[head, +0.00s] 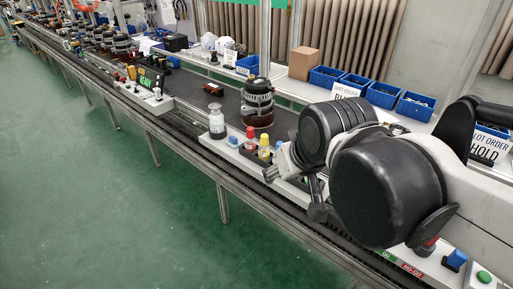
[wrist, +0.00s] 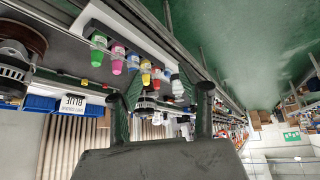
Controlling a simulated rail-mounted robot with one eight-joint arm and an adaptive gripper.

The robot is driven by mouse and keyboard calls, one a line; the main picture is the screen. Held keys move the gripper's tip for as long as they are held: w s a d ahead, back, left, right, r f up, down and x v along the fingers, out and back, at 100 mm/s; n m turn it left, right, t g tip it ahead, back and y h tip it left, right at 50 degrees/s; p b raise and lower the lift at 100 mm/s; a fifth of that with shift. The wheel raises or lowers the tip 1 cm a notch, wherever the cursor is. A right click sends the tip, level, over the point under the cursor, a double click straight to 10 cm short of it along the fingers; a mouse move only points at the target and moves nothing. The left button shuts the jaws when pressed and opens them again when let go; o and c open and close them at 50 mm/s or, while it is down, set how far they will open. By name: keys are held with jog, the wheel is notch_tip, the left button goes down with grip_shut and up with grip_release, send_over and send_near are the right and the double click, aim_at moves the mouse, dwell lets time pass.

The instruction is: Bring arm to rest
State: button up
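My arm reaches in from the right of the head view, its dark rounded joints covering part of the line. My gripper (head: 293,193) is at the arm's end, low over the front edge of the line beside the small bottles. In the wrist view my gripper (wrist: 160,96) shows two dark fingers standing well apart. Nothing is visibly held between them. Bottles and an alternator appear beyond the fingers there. The part of the bench behind my arm is hidden in the head view.
A white tray holds a clear bottle (head: 217,122), a red-capped bottle (head: 250,139) and a yellow bottle (head: 264,149). An alternator (head: 257,103) stands behind them. Blue bins (head: 383,94) and a cardboard box (head: 303,63) line the back. The green floor (head: 100,190) in front is clear.

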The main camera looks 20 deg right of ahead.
jog(key=shift+s+f, duration=0.95)
jog(key=shift+s, duration=0.15)
notch_tip(320, 180, down, 24)
jog(key=b, duration=2.4)
